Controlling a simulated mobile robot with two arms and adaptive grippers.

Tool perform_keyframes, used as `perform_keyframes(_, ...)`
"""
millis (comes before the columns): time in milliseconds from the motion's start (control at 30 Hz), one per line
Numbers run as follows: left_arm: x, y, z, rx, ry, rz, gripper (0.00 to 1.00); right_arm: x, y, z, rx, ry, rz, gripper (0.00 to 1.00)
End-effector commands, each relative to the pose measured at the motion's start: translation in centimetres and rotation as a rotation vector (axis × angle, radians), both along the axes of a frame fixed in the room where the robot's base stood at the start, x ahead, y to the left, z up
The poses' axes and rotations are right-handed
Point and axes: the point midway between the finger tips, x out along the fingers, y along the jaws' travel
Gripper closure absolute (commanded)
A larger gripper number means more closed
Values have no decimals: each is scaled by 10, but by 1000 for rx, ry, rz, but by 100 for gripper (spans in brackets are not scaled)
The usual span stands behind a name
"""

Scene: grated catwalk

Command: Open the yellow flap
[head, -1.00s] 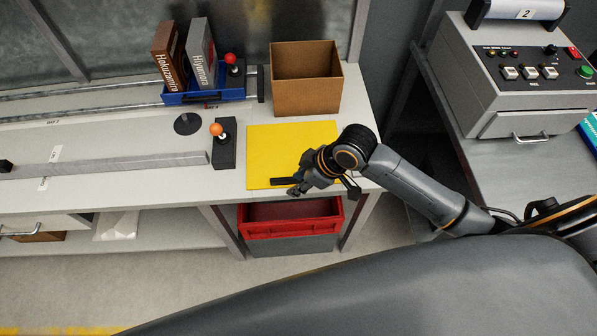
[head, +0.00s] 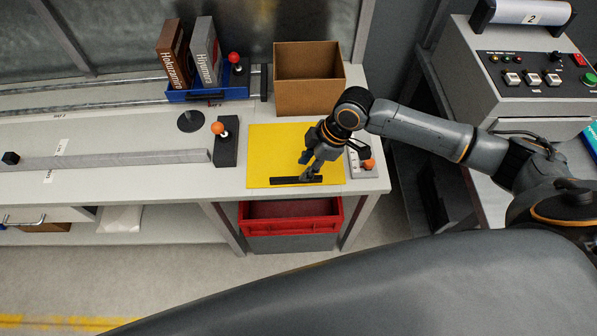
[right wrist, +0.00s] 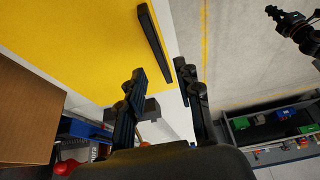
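The yellow flap (head: 270,150) lies flat in the grey worktop, with a black bar handle (head: 285,181) along its front edge. My right gripper (head: 311,170) points down over the handle's right end. In the right wrist view the gripper (right wrist: 157,77) is open, with a clear gap between its fingers. The handle (right wrist: 153,45) shows beyond the fingertips, not gripped, against the flap (right wrist: 80,35). A dark jointed part at the top right of the wrist view looks like my left gripper (right wrist: 285,20). Its fingers are too small to read.
A cardboard box (head: 308,95) stands behind the flap. An orange-knobbed joystick (head: 224,140) is left of it, another orange knob (head: 368,164) right of it. A red bin (head: 290,217) sits below the worktop. A blue tray (head: 205,96) holds two books.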

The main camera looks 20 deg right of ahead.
Motion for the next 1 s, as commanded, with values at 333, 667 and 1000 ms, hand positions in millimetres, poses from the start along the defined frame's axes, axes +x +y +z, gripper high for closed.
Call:
perform_keyframes(333,0,3,7,3,0,-2,100,5,19,-46,0,0,-1,66)
perform_keyframes(667,0,3,7,4,1,-2,100,6,20,-51,1,-2,1,66)
perform_keyframes(1000,-1,3,7,4,1,-2,100,6,20,-51,0,-1,0,100)
